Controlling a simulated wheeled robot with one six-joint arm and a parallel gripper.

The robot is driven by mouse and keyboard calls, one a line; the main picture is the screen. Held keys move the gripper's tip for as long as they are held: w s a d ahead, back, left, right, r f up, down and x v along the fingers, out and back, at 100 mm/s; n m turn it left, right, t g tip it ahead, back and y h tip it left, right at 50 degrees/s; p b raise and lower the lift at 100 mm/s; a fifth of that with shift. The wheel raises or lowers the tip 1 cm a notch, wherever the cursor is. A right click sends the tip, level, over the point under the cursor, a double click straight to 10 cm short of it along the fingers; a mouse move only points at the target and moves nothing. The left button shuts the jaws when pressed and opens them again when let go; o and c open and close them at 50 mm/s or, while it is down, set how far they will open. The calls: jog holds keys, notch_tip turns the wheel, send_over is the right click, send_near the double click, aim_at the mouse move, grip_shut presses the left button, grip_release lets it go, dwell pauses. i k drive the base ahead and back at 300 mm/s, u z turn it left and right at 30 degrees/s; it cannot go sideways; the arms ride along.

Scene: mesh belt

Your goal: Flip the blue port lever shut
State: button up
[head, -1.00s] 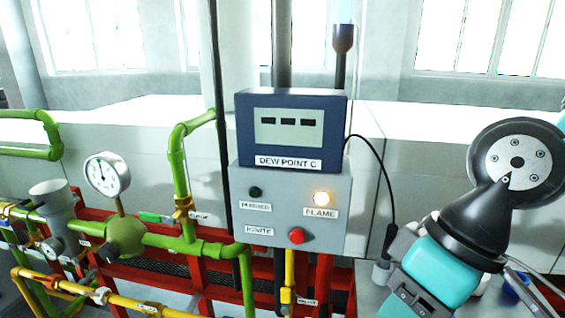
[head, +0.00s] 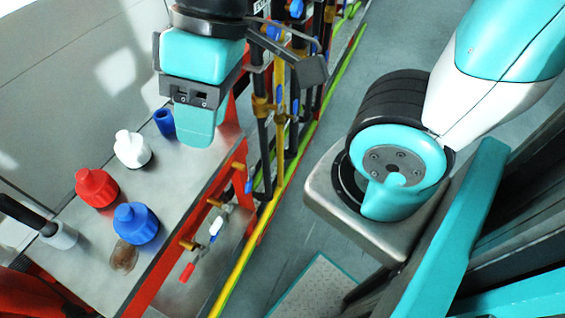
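On the front edge of the grey bench are small brass ports with levers. A blue lever (head: 248,186) hangs at the far port. Whether the blue lever is open or shut is too small to tell. My gripper (head: 200,115) is above the far end of the bench, up and left of the blue lever and apart from it. Its fingers are hard to make out, and I see nothing held.
On the bench (head: 165,215) stand a red bottle (head: 97,188), a white bottle (head: 131,149), a blue bottle (head: 135,223) and a blue cup (head: 164,122). Yellow and green pipes (head: 262,228) run along the bench's right side. The grey floor (head: 290,215) right of them is partly clear.

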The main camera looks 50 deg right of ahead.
aim_at(252, 171)
jog(key=u, duration=1.3)
jog(key=k, duration=1.25)
jog(key=z, duration=1.75)
jog(key=i, duration=0.5)
